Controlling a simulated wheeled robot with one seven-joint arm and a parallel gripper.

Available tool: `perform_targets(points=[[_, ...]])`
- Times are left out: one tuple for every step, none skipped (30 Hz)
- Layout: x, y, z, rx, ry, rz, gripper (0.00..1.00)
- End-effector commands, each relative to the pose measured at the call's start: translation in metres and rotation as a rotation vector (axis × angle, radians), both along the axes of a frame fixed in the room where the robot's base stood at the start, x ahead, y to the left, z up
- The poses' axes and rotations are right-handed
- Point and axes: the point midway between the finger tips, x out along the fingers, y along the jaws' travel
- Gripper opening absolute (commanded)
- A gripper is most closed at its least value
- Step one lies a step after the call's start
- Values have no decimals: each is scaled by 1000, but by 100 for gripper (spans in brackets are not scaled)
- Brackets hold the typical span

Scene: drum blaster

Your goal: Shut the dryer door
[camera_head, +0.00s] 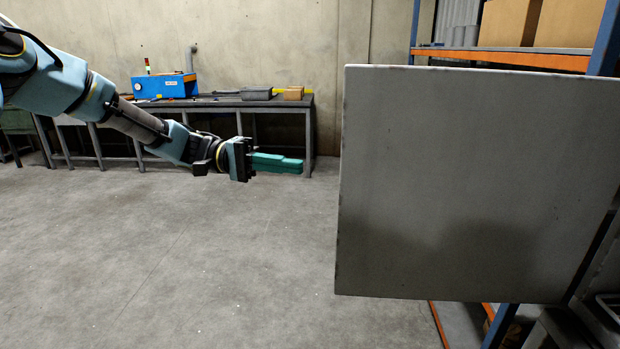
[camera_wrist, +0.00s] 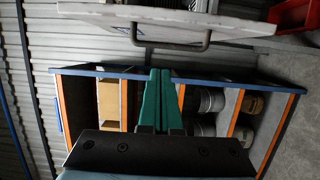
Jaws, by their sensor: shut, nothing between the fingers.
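The dryer door (camera_head: 480,180) is a large flat grey panel standing open at the right of the head view. No handle shows on the face turned to this camera. In the wrist view the door (camera_wrist: 190,14) appears as a thin grey slab across the top, with a dark bar handle (camera_wrist: 170,44) on it. My gripper (camera_head: 301,164) is to the left of the door in the head view, apart from it, with its green fingers together and empty. The fingers also show in the wrist view (camera_wrist: 160,73). The dryer's body is mostly hidden behind the door.
A shelf rack (camera_head: 500,57) with blue posts and orange beams holds cardboard boxes (camera_head: 508,22) behind the door. A workbench (camera_head: 220,103) with a blue machine (camera_head: 165,87) stands along the back wall. The concrete floor (camera_head: 180,255) left of the door is clear.

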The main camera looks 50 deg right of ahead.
Motion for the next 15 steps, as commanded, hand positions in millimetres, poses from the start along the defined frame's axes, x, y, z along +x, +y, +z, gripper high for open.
perform_targets(points=[[-7,-2,3,2,1,-4,0],[-11,-3,3,2,0,-3,0],[-18,-5,3,3,-1,-3,0],[-23,-7,3,4,-1,-4,0],[-29,-9,4,6,-1,-5,0],[-37,-12,4,5,-2,-3,0],[-43,-14,4,6,-2,-4,0],[-49,-16,4,7,-2,-4,0],[-57,-19,4,6,-3,-4,0],[-63,-21,4,7,-2,-4,0],[-68,-24,4,7,-3,-3,0],[-76,-27,3,6,-3,-3,0],[-82,-28,3,6,-3,-4,0],[-86,-30,3,7,-3,-3,0],[-91,-28,4,9,-4,-1,0]])
